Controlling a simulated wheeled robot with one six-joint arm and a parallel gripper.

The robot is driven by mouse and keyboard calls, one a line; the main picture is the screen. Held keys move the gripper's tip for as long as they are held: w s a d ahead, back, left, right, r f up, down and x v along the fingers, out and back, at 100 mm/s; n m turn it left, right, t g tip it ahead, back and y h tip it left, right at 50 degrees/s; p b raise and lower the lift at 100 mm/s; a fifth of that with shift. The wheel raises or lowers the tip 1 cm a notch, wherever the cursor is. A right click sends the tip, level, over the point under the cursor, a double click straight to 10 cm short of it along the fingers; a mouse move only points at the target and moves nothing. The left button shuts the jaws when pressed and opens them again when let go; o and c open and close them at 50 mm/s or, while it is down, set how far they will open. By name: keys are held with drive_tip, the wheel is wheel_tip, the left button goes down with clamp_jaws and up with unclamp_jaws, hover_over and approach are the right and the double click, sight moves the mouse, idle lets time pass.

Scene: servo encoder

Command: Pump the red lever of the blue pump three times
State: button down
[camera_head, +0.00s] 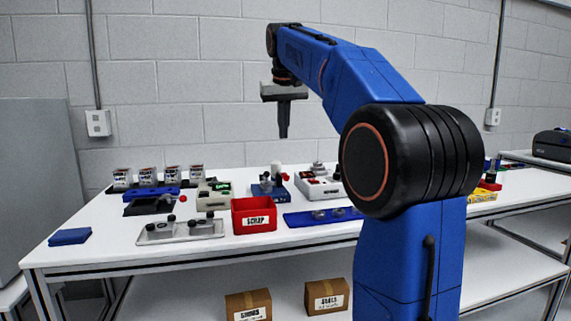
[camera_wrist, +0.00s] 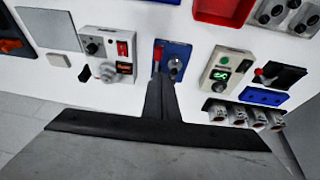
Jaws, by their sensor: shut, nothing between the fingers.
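The blue pump (camera_head: 264,191) stands on the white table near the middle, with a pale upright cylinder at its back. Its red lever end (camera_head: 285,176) sticks up on the right side of the pump. In the wrist view the blue pump (camera_wrist: 184,49) lies just beyond my fingertips, and its red lever (camera_wrist: 157,54) shows at its left edge. My gripper (camera_head: 283,136) points down, shut and empty, well above the table and apart from the pump. In the wrist view my shut gripper (camera_wrist: 159,82) covers part of the pump's near edge.
A red SCRAP bin (camera_head: 254,222) stands in front of the pump. A grey box with switches (camera_head: 318,187) stands to its right and a pale device with a green display (camera_head: 214,197) to its left. The wall (camera_head: 180,70) is behind.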

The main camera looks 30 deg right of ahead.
drive_tip(key=shift+w+d+r+g, duration=0.2)
drive_tip(key=shift+w+r+g, duration=0.2)
drive_tip(key=shift+w+r, duration=0.3)
hover_over(286, 179)
drive_tip(key=w, duration=0.1)
wheel_tip(286, 179, down, 12)
drive_tip(key=shift+a+r, duration=0.1)
drive_tip(key=shift+f, duration=0.8)
drive_tip(key=shift+s+f+t, duration=0.25)
drive_tip(key=shift+f+t, duration=0.25)
drive_tip(key=shift+f, duration=0.1)
drive_tip(key=shift+s+f+t, duration=0.25)
drive_tip(key=shift+f+t, duration=0.25)
drive_tip(key=shift+f, duration=0.05)
drive_tip(key=shift+s+f, duration=0.2)
drive_tip(key=shift+f, duration=0.75)
